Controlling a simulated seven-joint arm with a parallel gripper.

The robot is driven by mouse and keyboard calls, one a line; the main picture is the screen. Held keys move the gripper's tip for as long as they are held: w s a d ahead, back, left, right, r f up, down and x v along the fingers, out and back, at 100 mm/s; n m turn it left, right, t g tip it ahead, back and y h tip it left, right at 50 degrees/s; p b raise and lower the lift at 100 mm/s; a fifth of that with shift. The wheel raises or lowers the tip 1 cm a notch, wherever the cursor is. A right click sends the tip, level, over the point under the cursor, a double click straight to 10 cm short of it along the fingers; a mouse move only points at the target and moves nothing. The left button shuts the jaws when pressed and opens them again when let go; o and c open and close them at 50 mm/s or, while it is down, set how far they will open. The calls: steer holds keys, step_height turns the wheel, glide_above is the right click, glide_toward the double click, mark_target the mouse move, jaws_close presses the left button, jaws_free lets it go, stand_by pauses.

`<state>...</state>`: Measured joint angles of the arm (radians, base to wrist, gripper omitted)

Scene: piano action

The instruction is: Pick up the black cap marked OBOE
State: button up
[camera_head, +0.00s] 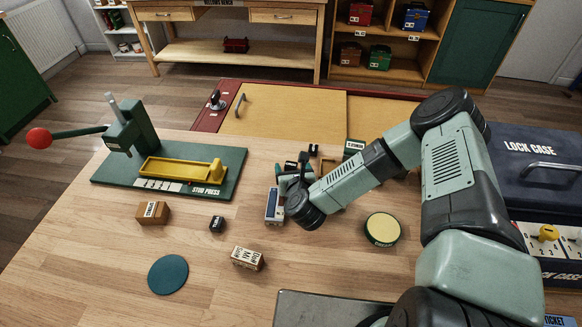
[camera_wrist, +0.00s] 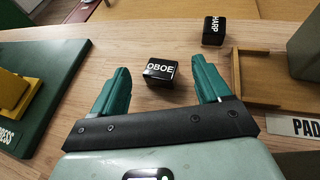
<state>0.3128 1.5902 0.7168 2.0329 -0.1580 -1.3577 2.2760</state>
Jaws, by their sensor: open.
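The black cap marked OBOE (camera_wrist: 160,72) sits upright on the wooden table, its white letters facing the wrist camera. In the wrist view it lies between the two teal fingertips of my gripper (camera_wrist: 160,66), with a gap on each side. My gripper is open and holds nothing. In the head view my gripper (camera_head: 291,169) is over the middle of the table, and the arm and fingers largely cover the OBOE cap there. I cannot tell the exact height of the fingertips above the table.
A black HARP cap (camera_wrist: 214,30) stands just beyond, to the right, beside a wooden tray (camera_wrist: 245,92). The green stud press (camera_head: 225,170) is at left. Another small black cap (camera_head: 217,224), wooden blocks (camera_head: 247,258) and a yellow-topped tin (camera_head: 382,229) stand nearer. The front middle is fairly clear.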

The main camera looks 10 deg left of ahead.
steer(key=shift+w+a+f, duration=0.2)
steer(key=shift+w+f, duration=0.1)
steer(key=shift+w, duration=0.3)
steer(key=c, duration=1.1)
steer(key=shift+o, duration=0.2)
